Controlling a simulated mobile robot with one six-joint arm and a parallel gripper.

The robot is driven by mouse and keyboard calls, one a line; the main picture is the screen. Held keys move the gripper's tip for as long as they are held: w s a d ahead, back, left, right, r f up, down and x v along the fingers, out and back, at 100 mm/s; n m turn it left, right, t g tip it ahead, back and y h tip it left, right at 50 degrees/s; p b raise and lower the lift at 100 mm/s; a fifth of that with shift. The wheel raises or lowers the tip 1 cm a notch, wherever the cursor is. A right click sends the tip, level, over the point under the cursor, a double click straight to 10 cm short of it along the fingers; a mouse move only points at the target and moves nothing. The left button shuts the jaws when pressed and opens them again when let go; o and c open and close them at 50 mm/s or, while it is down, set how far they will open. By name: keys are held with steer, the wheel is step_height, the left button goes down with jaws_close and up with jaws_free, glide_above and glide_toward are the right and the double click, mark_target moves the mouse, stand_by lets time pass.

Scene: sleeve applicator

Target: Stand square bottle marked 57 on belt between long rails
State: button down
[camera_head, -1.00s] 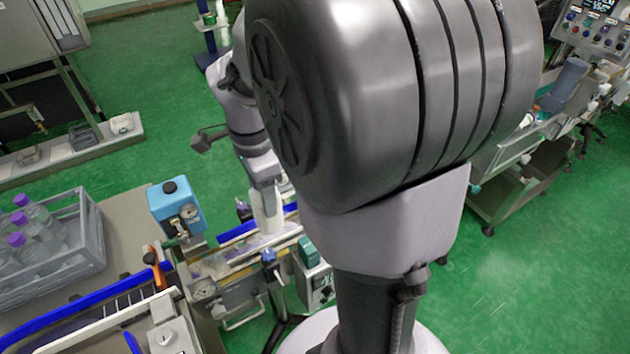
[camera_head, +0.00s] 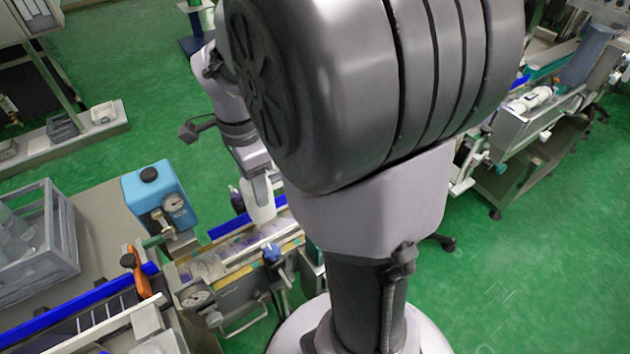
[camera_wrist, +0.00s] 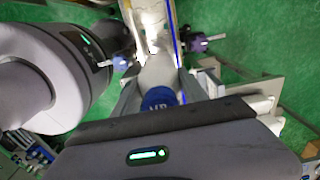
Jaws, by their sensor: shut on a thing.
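My gripper (camera_head: 256,178) is shut on a white bottle (camera_head: 262,204), held roughly upright with its lower end over the belt line. In the wrist view the bottle (camera_wrist: 158,72) sits between my two fingers (camera_wrist: 158,92), with its blue cap (camera_wrist: 160,98) toward the camera. The number 57 is not readable, and I cannot tell whether the bottle touches the belt. The belt (camera_head: 215,264) runs between long rails, with a blue rail (camera_head: 232,226) along its far side. The blue rail also shows in the wrist view (camera_wrist: 176,45).
A blue tank with a gauge (camera_head: 158,196) stands left of the belt. A grey crate (camera_head: 66,240) holding clear bottles is at the left.

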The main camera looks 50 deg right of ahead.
mark_target(261, 214)
step_height(261, 214, down, 10)
steer(key=b, duration=0.5)
steer(key=shift+w+f, duration=0.1)
steer(key=shift+f, duration=0.05)
steer(key=shift+r, duration=0.2)
steer(key=shift+f, duration=0.15)
steer(key=c, duration=0.6)
jaws_free()
steer(key=shift+n, duration=0.3)
steer(key=r+p, duration=0.2)
steer(key=r, duration=0.2)
steer(key=r+p, duration=0.2)
steer(key=r, duration=0.2)
steer(key=r+p, duration=0.2)
steer(key=r, duration=0.3)
steer(key=shift+a, duration=0.4)
steer(key=s+a+r+n+t, duration=0.1)
steer(key=s+a+n+t, duration=0.1)
steer(key=a+n, duration=0.3)
steer(key=s+a+r+n+t+y, duration=0.1)
steer(key=s+a+r+n+t, duration=0.1)
steer(key=s+a+n, duration=0.3)
steer(key=s+a+r+n+t+y, duration=0.1)
steer(key=s+a+r+n, duration=0.1)
steer(key=s+a+n, duration=0.2)
steer(key=shift+a+r+n+t, duration=0.25)
steer(key=shift+a+n+t, duration=0.25)
steer(key=shift+n, duration=0.6)
